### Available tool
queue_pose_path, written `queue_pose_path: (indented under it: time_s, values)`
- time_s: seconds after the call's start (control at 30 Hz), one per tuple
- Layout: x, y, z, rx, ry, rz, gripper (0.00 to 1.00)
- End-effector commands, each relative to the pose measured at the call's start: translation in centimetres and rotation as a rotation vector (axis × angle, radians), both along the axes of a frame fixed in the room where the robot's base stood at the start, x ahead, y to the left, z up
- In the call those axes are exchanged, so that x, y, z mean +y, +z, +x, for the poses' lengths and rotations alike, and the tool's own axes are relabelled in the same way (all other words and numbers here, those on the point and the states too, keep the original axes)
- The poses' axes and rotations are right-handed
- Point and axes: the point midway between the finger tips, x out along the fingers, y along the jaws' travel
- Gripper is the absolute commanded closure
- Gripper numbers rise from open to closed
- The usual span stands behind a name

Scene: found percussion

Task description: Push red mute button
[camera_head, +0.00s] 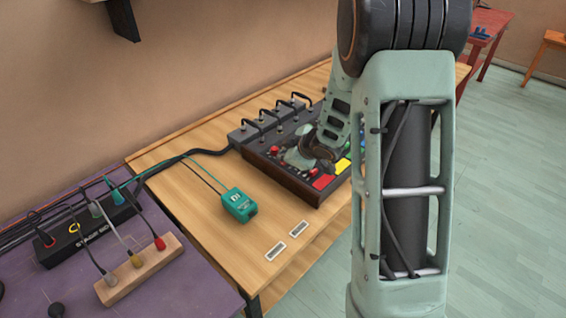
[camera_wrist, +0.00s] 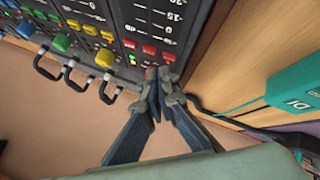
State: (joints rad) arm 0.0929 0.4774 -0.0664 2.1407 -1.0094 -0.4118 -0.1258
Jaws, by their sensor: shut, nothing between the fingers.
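The mixing console (camera_head: 297,186) lies on the wooden table. A red knob also shows in the head view (camera_head: 274,150), and a larger red pad (camera_head: 323,182) sits at the console's front corner. I cannot read which red control is the mute. My gripper (camera_wrist: 158,73) is shut and empty, low over the console.
Yellow (camera_wrist: 104,58) and green knobs (camera_wrist: 62,42) and looped black cables (camera_wrist: 108,94) lie left of my gripper in the wrist view. A teal DI box (camera_head: 239,205) stands on the table left of the console. A purple table (camera_head: 190,290) holds a stage box (camera_head: 85,238).

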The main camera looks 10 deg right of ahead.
Motion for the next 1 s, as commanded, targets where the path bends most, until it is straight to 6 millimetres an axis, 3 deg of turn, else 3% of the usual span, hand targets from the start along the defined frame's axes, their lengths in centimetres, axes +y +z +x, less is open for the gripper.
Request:
queue_pose_path:
  time_s: [0.2,1.0]
  values:
    - [-0.03,-0.89,-0.01,0.0,0.0,0.0,1.0]
    - [-0.01,-1.14,-0.01,0.0,-0.001,0.001,1.0]
